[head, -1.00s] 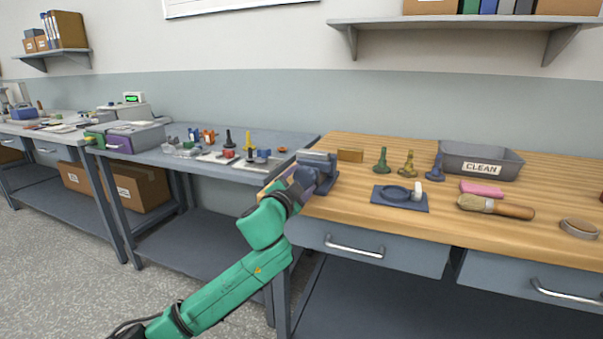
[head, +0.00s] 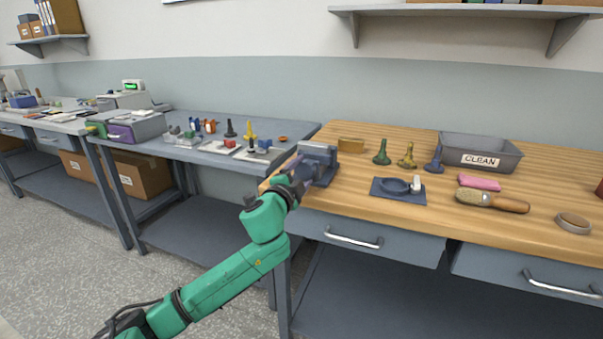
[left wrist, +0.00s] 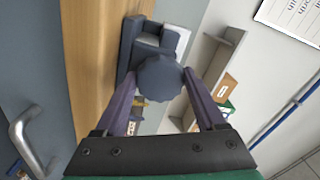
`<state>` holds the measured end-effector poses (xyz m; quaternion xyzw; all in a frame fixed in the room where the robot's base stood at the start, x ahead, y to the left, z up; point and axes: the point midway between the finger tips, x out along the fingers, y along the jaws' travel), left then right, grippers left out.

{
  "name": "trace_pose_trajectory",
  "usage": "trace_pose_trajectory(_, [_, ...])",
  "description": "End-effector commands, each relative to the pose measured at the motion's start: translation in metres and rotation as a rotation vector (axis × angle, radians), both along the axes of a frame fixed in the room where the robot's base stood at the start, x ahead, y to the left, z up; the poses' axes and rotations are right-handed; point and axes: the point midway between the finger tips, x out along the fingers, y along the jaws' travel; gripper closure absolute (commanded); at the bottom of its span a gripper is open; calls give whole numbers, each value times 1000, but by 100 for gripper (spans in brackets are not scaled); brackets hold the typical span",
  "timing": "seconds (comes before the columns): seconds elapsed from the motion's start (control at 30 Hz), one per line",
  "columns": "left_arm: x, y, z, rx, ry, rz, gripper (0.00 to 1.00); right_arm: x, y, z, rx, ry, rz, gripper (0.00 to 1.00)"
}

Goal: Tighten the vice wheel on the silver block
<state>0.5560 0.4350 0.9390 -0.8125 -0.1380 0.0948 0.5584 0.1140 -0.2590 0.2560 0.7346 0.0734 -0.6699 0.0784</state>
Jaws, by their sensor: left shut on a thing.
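The blue-grey vice (head: 322,172) is fixed near the left front corner of the wooden bench. Its round, dark wheel (left wrist: 160,78) shows in the left wrist view between the two purple fingers. My left gripper (left wrist: 159,74) is shut on this wheel, and it shows at the vice's front left in the head view (head: 294,178). A pale piece, seemingly the silver block (left wrist: 176,40), shows between the vice jaws beyond the wheel. In the head view my gripper hides the wheel. My right gripper is in neither view.
Right of the vice are a blue plate with a ring (head: 398,190), several coloured bobbin-like pieces, a CLEAN tray (head: 480,143), a pink block (head: 479,182) and a brush (head: 492,201). A grey bench (head: 215,125) with small parts stands left. A drawer handle (left wrist: 30,142) is near my gripper.

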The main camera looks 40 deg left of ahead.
Motion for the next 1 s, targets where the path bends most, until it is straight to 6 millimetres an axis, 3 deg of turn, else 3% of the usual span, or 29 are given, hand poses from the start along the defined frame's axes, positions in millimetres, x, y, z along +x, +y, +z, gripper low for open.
trace_pose_trajectory(0.1, [0,-1,-1,2,3,-3,84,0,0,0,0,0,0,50])
trace_pose_trajectory(0.13, [0,-1,-1,2,3,-3,17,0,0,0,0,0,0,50])
trace_pose_trajectory(0.17, [0,-1,-1,2,3,-3,5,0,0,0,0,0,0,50])
trace_pose_trajectory(0.2, [0,-1,-1,2,3,-3,0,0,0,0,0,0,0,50])
trace_pose_trajectory(0.57, [-8,-4,-2,-2,3,-3,0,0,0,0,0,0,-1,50])
trace_pose_trajectory(0.77, [-41,-16,-3,-4,4,-4,0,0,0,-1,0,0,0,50])
trace_pose_trajectory(1.0, [-103,-37,-3,-5,4,-2,0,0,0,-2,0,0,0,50])
